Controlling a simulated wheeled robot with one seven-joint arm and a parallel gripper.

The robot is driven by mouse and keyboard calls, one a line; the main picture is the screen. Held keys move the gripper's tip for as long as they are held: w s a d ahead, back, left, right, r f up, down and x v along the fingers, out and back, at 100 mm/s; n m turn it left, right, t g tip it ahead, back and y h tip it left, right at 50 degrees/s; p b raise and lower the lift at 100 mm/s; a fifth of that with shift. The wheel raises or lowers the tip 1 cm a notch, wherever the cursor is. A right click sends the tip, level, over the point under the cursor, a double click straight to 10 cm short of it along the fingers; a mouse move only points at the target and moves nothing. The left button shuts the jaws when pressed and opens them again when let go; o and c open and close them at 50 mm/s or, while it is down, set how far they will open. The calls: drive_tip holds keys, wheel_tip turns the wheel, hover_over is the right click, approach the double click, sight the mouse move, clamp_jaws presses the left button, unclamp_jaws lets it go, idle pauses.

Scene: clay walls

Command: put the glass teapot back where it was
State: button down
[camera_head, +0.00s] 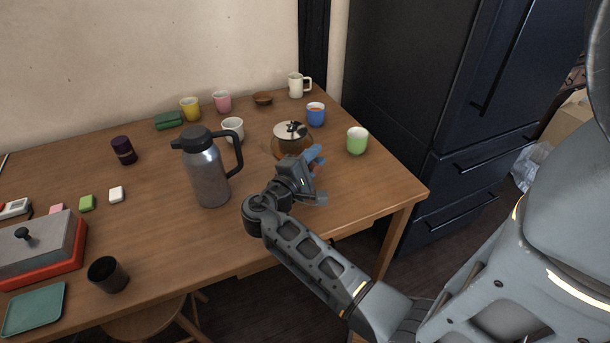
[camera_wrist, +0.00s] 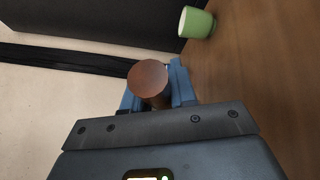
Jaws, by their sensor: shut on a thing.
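The glass teapot (camera_head: 291,135) has a shiny metal lid with a dark knob and an amber-brown look below. It is upright near the back right of the table, partly hidden behind my wrist. My gripper (camera_head: 315,161) is just in front and to the right of it. In the wrist view my gripper (camera_wrist: 155,88) has its blue fingers closed around a brown, round-ended piece (camera_wrist: 147,77), which looks like the teapot's handle. The teapot's body does not show there. I cannot tell whether its base touches the table.
A steel jug (camera_head: 208,175) stands left of my gripper. A white cup (camera_head: 233,128), blue cup (camera_head: 316,115) and green cup (camera_head: 357,141) stand around the teapot. A brown bowl (camera_head: 263,98) is behind. The wooden table (camera_head: 375,185) is bare at its right front.

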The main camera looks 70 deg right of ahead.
drive_tip(key=shift+w+a+f, duration=0.35)
drive_tip(key=shift+w+f, duration=0.4)
drive_tip(key=shift+w, duration=0.15)
drive_tip(key=shift+f, duration=1.85)
drive_tip(key=shift+f, duration=0.15)
drive_tip(key=c, duration=0.9)
unclamp_jaws()
drive_tip(key=b+v, duration=0.2)
drive_tip(key=v, duration=1)
drive_tip(key=shift+s, duration=0.15)
